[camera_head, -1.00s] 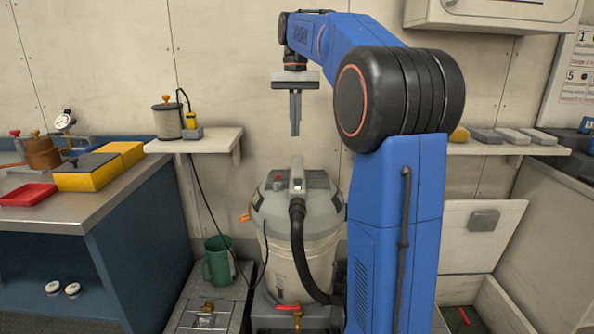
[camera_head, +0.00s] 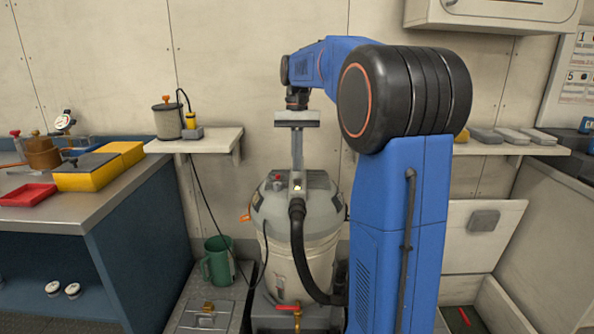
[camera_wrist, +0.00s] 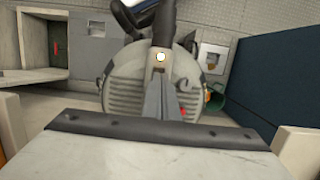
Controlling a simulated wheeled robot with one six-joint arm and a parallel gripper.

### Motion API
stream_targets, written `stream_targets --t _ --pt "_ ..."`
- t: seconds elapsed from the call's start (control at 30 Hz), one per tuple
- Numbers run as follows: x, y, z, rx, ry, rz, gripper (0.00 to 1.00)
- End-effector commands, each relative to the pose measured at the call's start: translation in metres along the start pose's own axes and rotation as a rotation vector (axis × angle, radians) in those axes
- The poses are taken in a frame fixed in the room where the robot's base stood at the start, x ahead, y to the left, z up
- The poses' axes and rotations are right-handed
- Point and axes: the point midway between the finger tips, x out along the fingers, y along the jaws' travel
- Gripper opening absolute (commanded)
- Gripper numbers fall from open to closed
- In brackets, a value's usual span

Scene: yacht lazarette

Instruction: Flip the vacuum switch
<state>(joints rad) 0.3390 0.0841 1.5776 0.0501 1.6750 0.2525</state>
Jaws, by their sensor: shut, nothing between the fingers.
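The grey canister vacuum (camera_head: 322,212) stands upright against the wall, with a black hose (camera_head: 297,240) coming off its front. A small red part (camera_head: 278,178), perhaps the switch, shows on the lid left of the top handle; it also appears in the wrist view (camera_wrist: 183,112). My gripper (camera_head: 297,168) is shut and empty, pointing down over the vacuum's lid. Its fingertips overlap the top handle in the head view, and I cannot tell if they touch it. In the wrist view the closed fingers (camera_wrist: 158,82) lie across the lid.
A wall shelf (camera_head: 215,142) with a canister stands left of the vacuum. A green jug (camera_head: 218,262) sits low beside it. A workbench (camera_head: 110,190) is at left. A red-handled valve (camera_head: 288,307) is in front. Open air surrounds my gripper above the lid.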

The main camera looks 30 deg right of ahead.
Motion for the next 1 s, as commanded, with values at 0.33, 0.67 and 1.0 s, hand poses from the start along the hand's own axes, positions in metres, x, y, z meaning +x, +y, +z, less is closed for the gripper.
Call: stream_targets --t 0.33,0.67,1.0 --pt "0.027 0.000 0.000 0.000 0.000 0.000 0.00" --pt "0.028 0.000 0.000 0.000 0.001 0.000 0.00" --pt "0.039 0.000 0.006 -0.001 0.135 0.001 0.00"
